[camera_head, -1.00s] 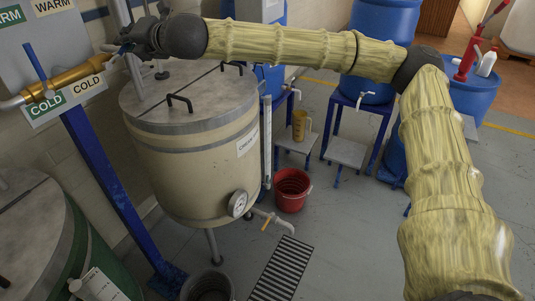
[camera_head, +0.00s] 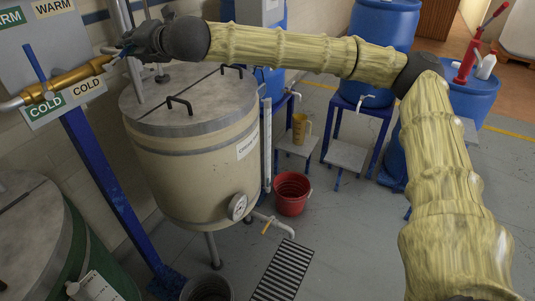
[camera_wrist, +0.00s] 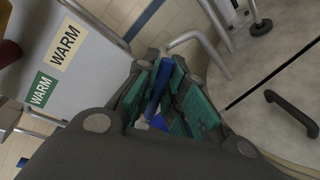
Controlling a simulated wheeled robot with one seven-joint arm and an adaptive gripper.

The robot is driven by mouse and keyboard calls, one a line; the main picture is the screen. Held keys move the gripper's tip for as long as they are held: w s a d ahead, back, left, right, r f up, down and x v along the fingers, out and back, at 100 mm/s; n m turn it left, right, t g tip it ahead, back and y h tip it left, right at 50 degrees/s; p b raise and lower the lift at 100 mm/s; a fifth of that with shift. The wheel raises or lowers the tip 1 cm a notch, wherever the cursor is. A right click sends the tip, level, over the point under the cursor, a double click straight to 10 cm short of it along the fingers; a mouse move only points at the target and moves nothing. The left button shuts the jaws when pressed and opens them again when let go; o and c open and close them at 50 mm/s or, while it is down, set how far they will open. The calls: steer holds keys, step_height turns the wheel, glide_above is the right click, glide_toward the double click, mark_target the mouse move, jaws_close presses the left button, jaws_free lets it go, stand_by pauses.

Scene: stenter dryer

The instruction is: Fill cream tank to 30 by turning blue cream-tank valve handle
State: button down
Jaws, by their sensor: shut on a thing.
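The cream tank (camera_head: 195,160) stands at centre left in the head view, with a grey lid and a clear upright level tube (camera_head: 267,145) on its right side. I cannot read a level there. My gripper (camera_wrist: 160,95) is shut on a blue valve handle (camera_wrist: 159,84), which shows between its teal finger pads in the wrist view. In the head view my gripper (camera_head: 125,46) is at the upper left, beside the pipes above the tank. The handle is mostly hidden there by the gripper.
A brass valve with its own blue lever (camera_head: 36,66) sits left, by the WARM and COLD signs. A green tank (camera_head: 50,245) stands at lower left. A red bucket (camera_head: 292,193) is on the floor beside the cream tank. Blue barrels stand at the back.

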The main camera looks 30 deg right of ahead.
steer(key=shift+f, duration=0.1)
steer(key=m+b, duration=0.1)
steer(key=f+m+b, duration=0.2)
steer(key=shift+w+d+f+g+y, duration=0.2)
steer(key=shift+d+f+g+y, duration=0.1)
steer(key=shift+g, duration=0.1)
steer(key=shift+r, duration=0.1)
stand_by(7.1)
